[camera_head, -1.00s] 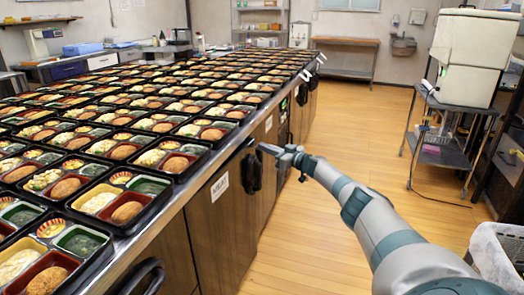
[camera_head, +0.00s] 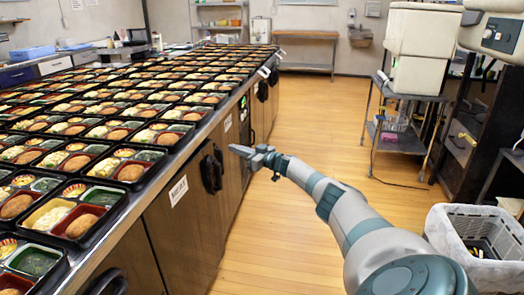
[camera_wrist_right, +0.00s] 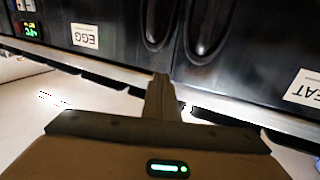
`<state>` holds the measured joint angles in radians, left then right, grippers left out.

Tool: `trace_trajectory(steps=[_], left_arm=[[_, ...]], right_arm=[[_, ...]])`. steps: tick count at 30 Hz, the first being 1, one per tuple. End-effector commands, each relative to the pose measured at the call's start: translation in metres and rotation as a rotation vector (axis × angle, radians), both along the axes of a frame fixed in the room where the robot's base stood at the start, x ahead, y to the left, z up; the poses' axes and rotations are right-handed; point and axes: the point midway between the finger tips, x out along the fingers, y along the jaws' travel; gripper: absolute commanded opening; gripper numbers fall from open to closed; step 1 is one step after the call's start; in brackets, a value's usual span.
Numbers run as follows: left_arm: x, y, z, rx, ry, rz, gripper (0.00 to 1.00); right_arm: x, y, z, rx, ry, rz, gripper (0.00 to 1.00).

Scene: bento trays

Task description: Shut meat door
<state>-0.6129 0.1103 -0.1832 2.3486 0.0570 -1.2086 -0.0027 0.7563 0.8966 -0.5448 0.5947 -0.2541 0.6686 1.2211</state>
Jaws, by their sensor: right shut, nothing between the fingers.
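The meat door (camera_head: 183,225), a dark brown cabinet door with a "MEAT" label (camera_head: 178,190), is under the counter. Its black handle (camera_head: 207,173) is at its far edge, beside another black handle. The label also shows upside down at the right of the right wrist view (camera_wrist_right: 303,88). The door looks flush with the cabinet face. My right gripper (camera_head: 236,150) is shut and empty, just right of the handles; the head view does not show clearly whether it touches anything. In the wrist view its fingers (camera_wrist_right: 161,82) point between the two handles. My left gripper is out of view.
Rows of bento trays (camera_head: 52,250) cover the counter above the doors. An "EGG" label (camera_wrist_right: 84,36) marks the neighbouring door. A white basket (camera_head: 445,225) and a trolley (camera_head: 405,142) stand to the right. The wooden floor between is clear.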

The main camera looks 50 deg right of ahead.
Motion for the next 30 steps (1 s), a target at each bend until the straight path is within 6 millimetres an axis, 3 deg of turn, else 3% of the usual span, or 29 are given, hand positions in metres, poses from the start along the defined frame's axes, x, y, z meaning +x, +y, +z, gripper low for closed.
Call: trace_trajectory(steps=[18,30], left_arm=[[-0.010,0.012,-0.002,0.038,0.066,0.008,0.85],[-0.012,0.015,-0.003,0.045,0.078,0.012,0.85]], right_arm=[[-0.069,-0.032,-0.001,0.000,0.002,-0.001,0.00],[-0.084,-0.039,0.000,0.000,0.000,-0.001,0.00]])
